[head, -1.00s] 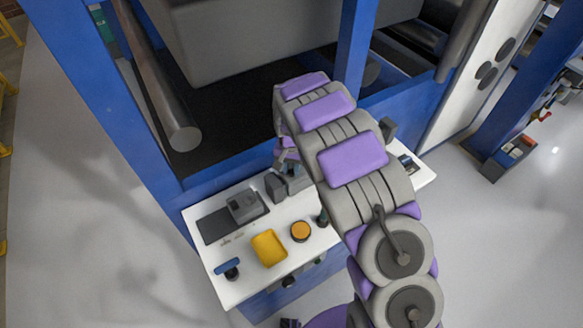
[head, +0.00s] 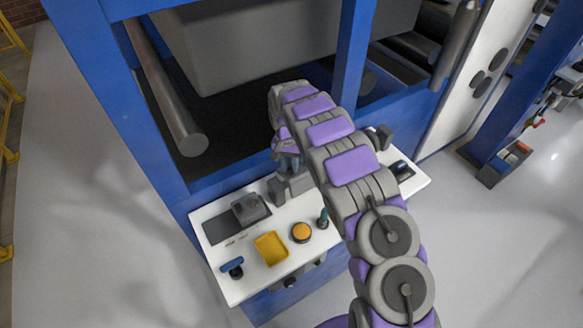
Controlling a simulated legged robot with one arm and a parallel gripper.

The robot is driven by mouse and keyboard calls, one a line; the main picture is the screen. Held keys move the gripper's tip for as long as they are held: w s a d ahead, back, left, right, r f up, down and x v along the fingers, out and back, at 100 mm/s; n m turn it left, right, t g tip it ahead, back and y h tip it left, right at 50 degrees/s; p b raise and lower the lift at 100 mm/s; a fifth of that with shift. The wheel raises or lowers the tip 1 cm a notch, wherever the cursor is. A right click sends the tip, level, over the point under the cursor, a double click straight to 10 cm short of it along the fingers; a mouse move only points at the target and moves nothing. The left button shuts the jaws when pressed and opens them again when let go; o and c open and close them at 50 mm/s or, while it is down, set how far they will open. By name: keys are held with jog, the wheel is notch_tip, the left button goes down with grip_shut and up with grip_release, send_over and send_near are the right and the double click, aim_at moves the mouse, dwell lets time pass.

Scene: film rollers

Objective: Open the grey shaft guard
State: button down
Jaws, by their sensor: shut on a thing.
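The grey shaft guard (head: 291,186) belongs to a small grey unit standing at the back of the white worktop, next to the blue frame. My arm reaches over the worktop and bends down, so my gripper (head: 287,160) is just above this unit and partly hidden by my own links. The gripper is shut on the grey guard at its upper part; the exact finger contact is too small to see. How far the guard is open cannot be told from this view.
The white worktop (head: 230,283) holds a yellow tray (head: 271,248), an orange-topped round part (head: 301,232), a blue-handled tool (head: 232,267), a dark green-topped bottle (head: 322,219) and a grey block (head: 249,209) on a dark mat. A blue post (head: 351,60) rises behind my arm.

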aim_at(281, 168)
jog(key=shift+w+a+r+p, duration=0.55)
jog(key=shift+w+a, duration=0.2)
jog(key=shift+w, duration=0.15)
jog(key=shift+w+a+r+p, duration=0.1)
jog(key=shift+w+a+p, duration=0.25)
jog(key=shift+w+a, duration=0.3)
jog(key=c, duration=1.3)
grip_release()
jog(key=shift+a, duration=0.15)
jog(key=o, duration=0.4)
jog(key=shift+a+f, duration=0.25)
jog(key=shift+d, duration=0.4)
jog(key=shift+w+d, duration=0.1)
jog(key=shift+r, duration=0.15)
